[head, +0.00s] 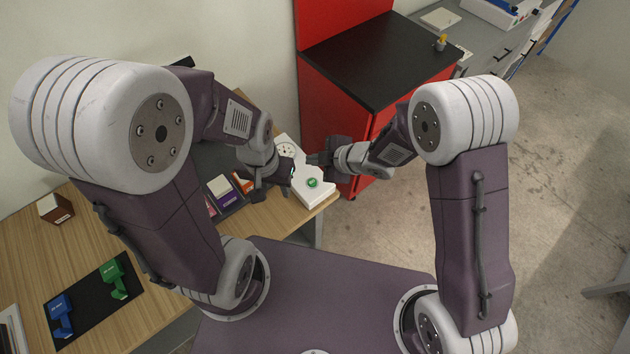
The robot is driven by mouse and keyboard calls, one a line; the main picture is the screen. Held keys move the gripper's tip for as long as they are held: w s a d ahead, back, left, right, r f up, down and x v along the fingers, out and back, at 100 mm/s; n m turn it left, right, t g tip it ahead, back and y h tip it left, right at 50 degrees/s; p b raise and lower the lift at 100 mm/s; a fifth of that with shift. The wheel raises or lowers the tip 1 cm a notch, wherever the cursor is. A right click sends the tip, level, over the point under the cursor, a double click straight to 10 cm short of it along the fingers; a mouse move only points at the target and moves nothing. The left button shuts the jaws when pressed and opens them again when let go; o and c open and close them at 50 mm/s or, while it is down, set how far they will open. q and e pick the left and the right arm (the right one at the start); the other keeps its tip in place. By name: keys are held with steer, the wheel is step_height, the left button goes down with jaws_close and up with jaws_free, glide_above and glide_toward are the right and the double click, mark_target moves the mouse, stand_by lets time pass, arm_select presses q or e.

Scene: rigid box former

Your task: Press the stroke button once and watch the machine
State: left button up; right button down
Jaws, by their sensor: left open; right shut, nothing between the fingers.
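A green button (313,183) sits on top of a white control box (314,197) at the right end of the wooden bench. A pale round dial (286,150) shows at the box's far end. My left gripper (284,174) is open over the box's left side, left of the button. My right gripper (314,159) is shut and empty, just beyond the button in the picture. Whether either gripper touches the box cannot be told. The machine itself is largely hidden behind my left arm.
A dark tray (234,208) with small coloured boxes lies left of the control box. A black mat (92,308) holds blue and green pieces. A brown-and-white box (55,208) stands on the bench (165,270). A red cabinet (345,110) stands behind.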

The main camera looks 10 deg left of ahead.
mark_target(315, 184)
steer(key=shift+d, duration=0.15)
steer(key=shift+w+f, duration=0.1)
step_height(315, 184, down, 9)
steer(key=b, duration=0.8)
steer(key=shift+r, duration=0.2)
stand_by(1.4)
steer(key=shift+f+b, duration=0.4)
steer(key=shift+b, duration=0.05)
